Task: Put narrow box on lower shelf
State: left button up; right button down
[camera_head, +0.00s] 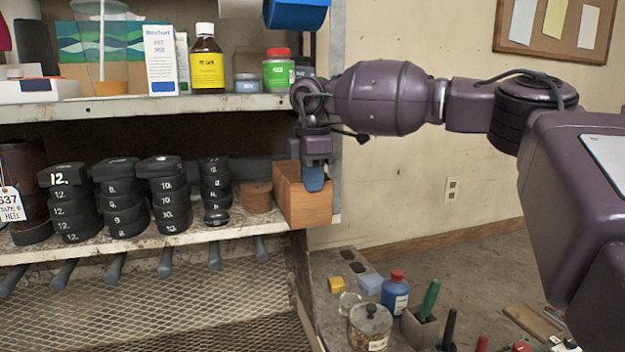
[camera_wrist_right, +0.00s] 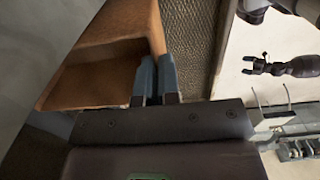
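The narrow box (camera_head: 305,207) is a small open-topped orange-brown wooden box at the right end of the lower shelf (camera_head: 120,247), beside the shelf unit's side post. It also shows large in the right wrist view (camera_wrist_right: 92,78), with its inside visible. My right gripper (camera_head: 313,178) reaches down to the box from above. In the right wrist view its two blue-grey fingers (camera_wrist_right: 157,78) are close together on either side of the box's near wall, one inside and one outside.
The upper shelf (camera_head: 150,106) holds bottles and jars just above.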

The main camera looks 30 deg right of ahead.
jog(key=c, duration=1.7)
grip_release()
jog(key=shift+c, duration=0.2)
jog(key=o, duration=0.4)
jog(key=shift+o, duration=0.4)
jog(key=shift+c, duration=0.3)
